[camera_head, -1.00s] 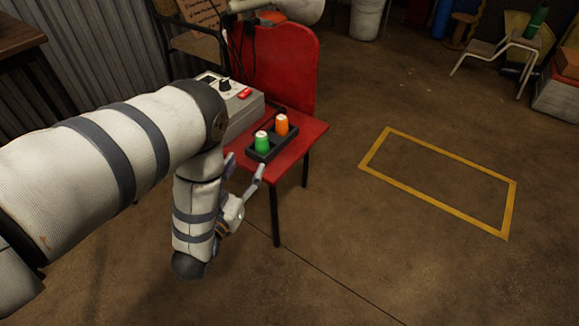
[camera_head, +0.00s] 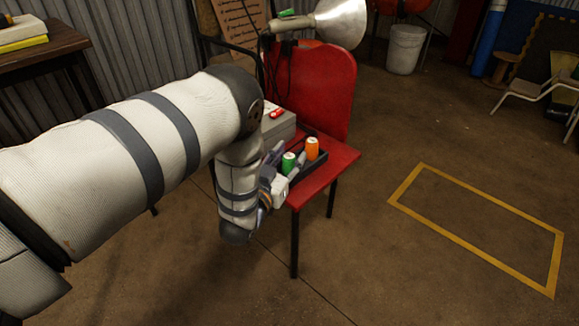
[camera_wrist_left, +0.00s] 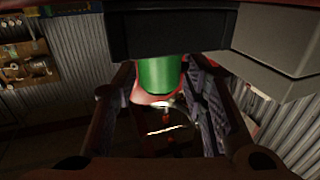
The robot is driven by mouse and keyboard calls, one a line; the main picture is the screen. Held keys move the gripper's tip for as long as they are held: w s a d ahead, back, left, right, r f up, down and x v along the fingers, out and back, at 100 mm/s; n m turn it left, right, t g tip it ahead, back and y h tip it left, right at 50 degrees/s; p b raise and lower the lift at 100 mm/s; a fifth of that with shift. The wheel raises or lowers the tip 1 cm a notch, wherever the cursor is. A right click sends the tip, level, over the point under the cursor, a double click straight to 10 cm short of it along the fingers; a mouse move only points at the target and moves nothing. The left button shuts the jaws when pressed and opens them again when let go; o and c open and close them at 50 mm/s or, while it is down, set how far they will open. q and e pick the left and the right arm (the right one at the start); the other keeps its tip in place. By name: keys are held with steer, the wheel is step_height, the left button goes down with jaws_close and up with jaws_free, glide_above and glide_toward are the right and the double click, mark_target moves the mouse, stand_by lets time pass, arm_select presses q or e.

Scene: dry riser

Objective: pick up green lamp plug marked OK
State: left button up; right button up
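The green plug (camera_head: 288,164) with a pale top stands upright in a black tray (camera_head: 312,168) on the red chair seat. Any marking on it is too small to read. An orange plug (camera_head: 312,149) stands beside it in the tray. My left gripper (camera_head: 287,160) is at the green plug, with one finger on either side of it. In the left wrist view the green plug (camera_wrist_left: 160,74) shows between the two spread fingers, below the dark tray (camera_wrist_left: 170,30) edge. I see no clear contact. My right gripper is not in view.
A grey box (camera_head: 279,126) with a red switch sits on the chair (camera_head: 325,174) behind the tray. A lamp (camera_head: 335,22) hangs over the chair's back. A yellow floor outline (camera_head: 405,186) lies on clear floor to the right.

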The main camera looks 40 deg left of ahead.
arm_select(q)
jaws_close()
